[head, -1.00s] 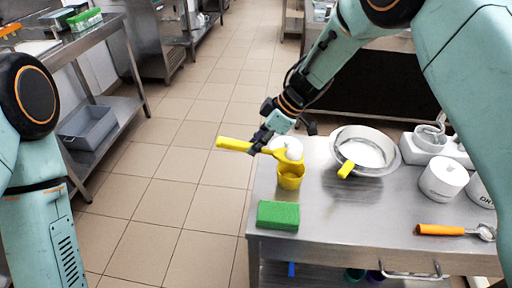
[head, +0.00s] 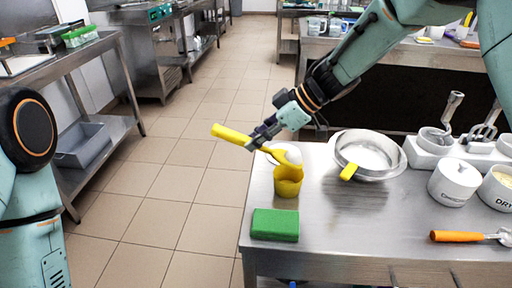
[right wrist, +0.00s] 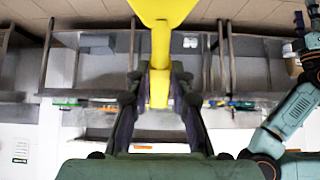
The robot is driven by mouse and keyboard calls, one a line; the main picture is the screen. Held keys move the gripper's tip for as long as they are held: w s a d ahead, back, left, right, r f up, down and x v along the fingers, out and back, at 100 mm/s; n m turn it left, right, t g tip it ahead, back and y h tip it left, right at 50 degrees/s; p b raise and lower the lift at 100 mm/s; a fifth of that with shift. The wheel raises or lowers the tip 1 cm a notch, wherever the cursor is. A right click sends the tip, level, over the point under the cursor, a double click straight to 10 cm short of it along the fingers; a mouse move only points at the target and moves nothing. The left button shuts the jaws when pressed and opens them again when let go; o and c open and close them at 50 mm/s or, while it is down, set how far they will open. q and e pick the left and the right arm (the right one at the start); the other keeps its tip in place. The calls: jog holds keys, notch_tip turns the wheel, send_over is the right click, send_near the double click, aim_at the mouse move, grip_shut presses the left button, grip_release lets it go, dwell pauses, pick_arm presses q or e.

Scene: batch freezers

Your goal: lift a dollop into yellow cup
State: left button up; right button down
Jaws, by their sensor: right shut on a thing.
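My right gripper (head: 262,138) is shut on the handle of a yellow scoop (head: 232,135). The scoop slants down to the right, with its head at the mouth of the yellow cup (head: 288,188). A white dollop (head: 291,155) sits at the scoop's head, over the cup's rim; I cannot tell whether it touches the cup. The cup stands upright near the left edge of the steel table. In the right wrist view the scoop (right wrist: 160,50) runs up from between the fingers. My left gripper is not in view.
A green sponge (head: 275,225) lies in front of the cup on the steel table (head: 350,235). White tubs (head: 454,182) and an orange-handled scoop (head: 456,236) are farther right.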

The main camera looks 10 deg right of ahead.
jog(key=shift+a+y+b, duration=0.1)
jog(key=shift+y+b, duration=0.2)
jog(key=shift+b, duration=0.4)
jog(key=shift+d+r+y+b, duration=0.25)
jog(key=shift+d+y+b, duration=0.1)
jog(key=shift+b, duration=0.7)
jog(key=shift+s+d+r+t+y, duration=0.25)
jog(key=shift+d+r+t+y, duration=0.35)
jog(key=shift+y, duration=0.45)
jog(key=shift+s+d+r+y, duration=0.25)
jog(key=shift+d+r+y, duration=0.5)
jog(key=shift+d+y, duration=0.35)
jog(key=shift+s+d+r+t+y+b, duration=0.15)
jog(key=shift+d+t+y+b, duration=0.1)
jog(key=shift+d+y+b, duration=0.3)
jog(key=shift+s+d+t+y+b, duration=0.1)
jog(key=shift+d+t+y+b, duration=0.2)
jog(key=shift+y, duration=0.35)
jog(key=shift+s+d+r+t+y+b, duration=0.2)
jog(key=shift+d+t+y+b, duration=0.05)
jog(key=shift+d+y+b, duration=0.4)
jog(key=shift+d+r+y, duration=0.1)
jog(key=shift+r+y, duration=0.05)
jog(key=shift+y, duration=0.1)
jog(key=shift+r, duration=0.15)
